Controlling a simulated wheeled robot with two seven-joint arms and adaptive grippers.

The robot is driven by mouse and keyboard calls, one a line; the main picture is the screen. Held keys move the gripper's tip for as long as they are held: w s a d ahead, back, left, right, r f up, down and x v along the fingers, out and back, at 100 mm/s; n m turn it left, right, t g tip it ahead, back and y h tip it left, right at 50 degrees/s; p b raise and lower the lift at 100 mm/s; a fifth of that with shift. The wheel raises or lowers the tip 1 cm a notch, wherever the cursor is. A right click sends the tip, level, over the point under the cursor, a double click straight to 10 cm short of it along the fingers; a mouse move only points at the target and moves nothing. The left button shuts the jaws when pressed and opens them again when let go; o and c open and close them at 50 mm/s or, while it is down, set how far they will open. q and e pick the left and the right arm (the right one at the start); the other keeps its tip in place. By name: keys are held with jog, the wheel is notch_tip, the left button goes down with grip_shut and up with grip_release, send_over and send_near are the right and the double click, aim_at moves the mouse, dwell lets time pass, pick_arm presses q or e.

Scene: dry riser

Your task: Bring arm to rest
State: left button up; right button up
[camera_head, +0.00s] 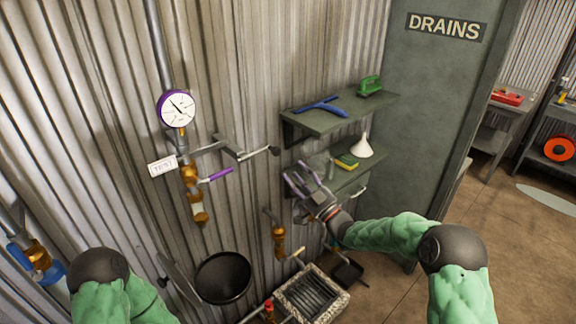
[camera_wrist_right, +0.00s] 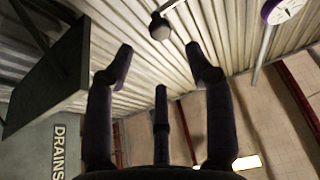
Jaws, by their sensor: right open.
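My right arm (camera_head: 390,231) reaches in from the lower right in a green sleeve. Its gripper (camera_head: 303,180) is raised in front of the lower shelf, fingers spread and nothing between them. In the right wrist view the open fingers (camera_wrist_right: 160,70) point towards the corrugated wall, with a lever's dark knob (camera_wrist_right: 159,27) beyond them. My left arm (camera_head: 110,285) shows only in part at the lower left; its gripper is out of view.
A gauge (camera_head: 177,108) and a purple-handled valve (camera_head: 216,175) are on the wall. The upper shelf (camera_head: 330,122) holds a squeegee and a green brush. A funnel (camera_head: 361,147) stands on the lower shelf. A black bucket (camera_head: 223,279) and a floor drain (camera_head: 311,293) are below.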

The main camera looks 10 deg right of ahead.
jog(key=shift+s+d+f, duration=0.25)
jog(key=shift+s+d, duration=0.15)
jog(key=shift+s, duration=0.15)
jog(key=s+f+m+g+h+b, duration=0.1)
jog(key=s+f+m+g+h, duration=0.15)
jog(key=f, duration=0.85)
jog(key=s+f+m+g+h, duration=0.2)
jog(key=s+f+h, duration=0.15)
jog(key=f, duration=0.75)
jog(key=s+f+m+g+h+b, duration=0.1)
jog(key=s+f+m+g+h, duration=0.15)
jog(key=f, duration=0.75)
jog(key=s+f+m+g, duration=0.1)
jog(key=s+f+g, duration=0.2)
jog(key=s, duration=0.7)
jog(key=s+a+f+g, duration=0.1)
jog(key=s+f+g, duration=0.3)
jog(key=s+f, duration=0.4)
jog(key=s+f+m+g, duration=0.1)
jog(key=s+f+g, duration=0.2)
jog(key=s, duration=1)
notch_tip(320, 180, down, 2)
jog(key=shift+s+a+f+m+g+h+b, duration=0.2)
jog(key=shift+s+m+g+h+b, duration=0.1)
jog(key=shift+g+h+b, duration=0.1)
jog(key=shift+w, duration=0.1)
